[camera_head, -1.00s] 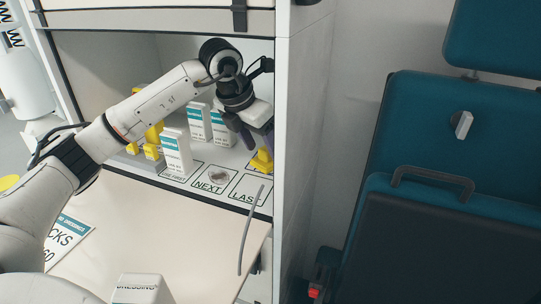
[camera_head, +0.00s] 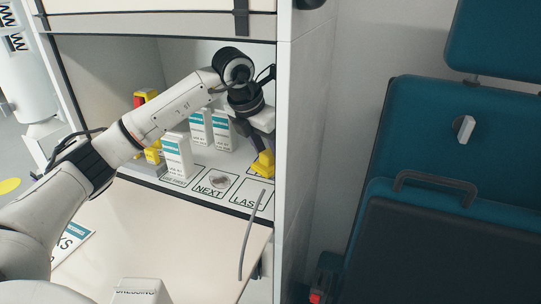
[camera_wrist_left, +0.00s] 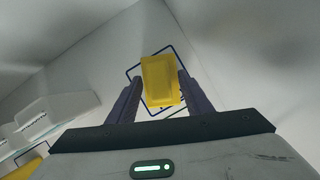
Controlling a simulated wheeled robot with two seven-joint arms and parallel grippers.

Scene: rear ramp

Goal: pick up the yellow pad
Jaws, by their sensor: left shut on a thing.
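The yellow pad (camera_head: 263,164) is at the right end of the shelf, over the back of the "LAST" square (camera_head: 251,193). In the left wrist view the pad (camera_wrist_left: 159,80) sits between the two dark fingers. My left gripper (camera_head: 254,150) reaches into the cabinet from above and is shut on the pad. In the left wrist view the gripper (camera_wrist_left: 154,97) has a finger against each side of the pad. I cannot tell whether the pad touches the shelf. My right gripper is not in view.
White boxes with teal bands (camera_head: 177,155) stand left of the gripper, close to my arm. The cabinet's side wall (camera_head: 303,150) is close on the right. Yellow items (camera_head: 152,150) stand further left.

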